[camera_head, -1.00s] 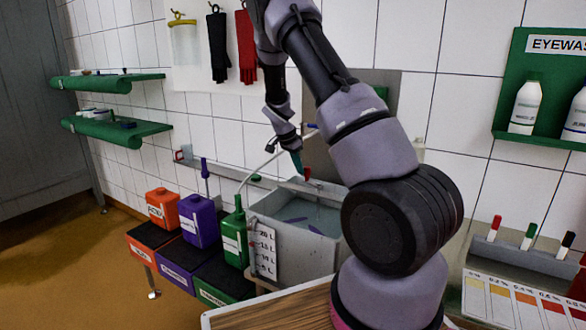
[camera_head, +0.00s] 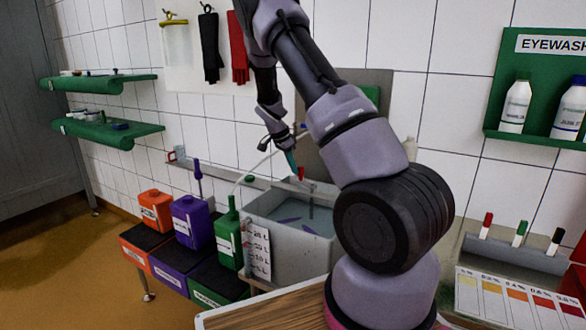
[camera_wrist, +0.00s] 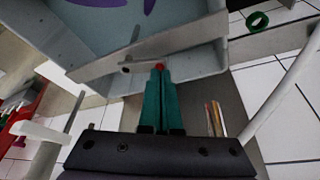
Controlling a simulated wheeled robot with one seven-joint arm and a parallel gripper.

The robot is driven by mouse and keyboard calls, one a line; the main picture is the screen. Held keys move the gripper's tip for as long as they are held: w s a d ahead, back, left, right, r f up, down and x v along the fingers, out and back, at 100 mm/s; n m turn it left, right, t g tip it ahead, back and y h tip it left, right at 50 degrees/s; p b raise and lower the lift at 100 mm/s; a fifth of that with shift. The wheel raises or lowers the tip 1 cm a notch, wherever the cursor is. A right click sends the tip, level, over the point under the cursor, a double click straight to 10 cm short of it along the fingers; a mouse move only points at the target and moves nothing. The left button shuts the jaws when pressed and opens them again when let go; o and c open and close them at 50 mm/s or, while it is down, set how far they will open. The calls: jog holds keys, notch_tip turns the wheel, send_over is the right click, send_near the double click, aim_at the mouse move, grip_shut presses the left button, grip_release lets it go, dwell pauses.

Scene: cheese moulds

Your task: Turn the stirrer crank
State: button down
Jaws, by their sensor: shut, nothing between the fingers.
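The stirrer crank has a red knob (camera_head: 301,173) above the grey tank (camera_head: 262,275). In the wrist view the red knob (camera_wrist: 159,67) sits at the end of a thin metal crank arm (camera_wrist: 139,66) near the tank rim. My gripper (camera_head: 292,161) has teal fingers pointing down beside the knob. In the wrist view my gripper (camera_wrist: 160,76) is shut and empty, with its tips right at the knob. I cannot tell whether they touch it. Purple paddle shapes (camera_wrist: 94,3) show in the tank's liquid.
Orange (camera_head: 155,209), purple (camera_head: 192,222) and green (camera_head: 228,242) canisters stand left of the tank. A white level scale (camera_head: 259,251) is on the tank's front. A tiled wall with a ledge is behind. A wooden surface (camera_head: 265,312) lies at the front.

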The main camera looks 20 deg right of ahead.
jog(key=shift+w+d, duration=0.1)
jog(key=shift+w+d+m+g, duration=0.2)
jog(key=shift+w+d+m, duration=0.05)
jog(key=shift+m, duration=0.4)
jog(key=shift+w+d+m+g, duration=0.2)
jog(key=shift+d+m, duration=0.05)
jog(key=shift+m, duration=0.4)
jog(key=shift+w+d+m+g, duration=0.25)
jog(key=shift+w+d+m, duration=0.05)
jog(key=shift+d+m, duration=0.35)
jog(key=shift+w+d+m+g, duration=0.25)
jog(key=shift+d+m, duration=0.3)
jog(key=shift+m, duration=0.1)
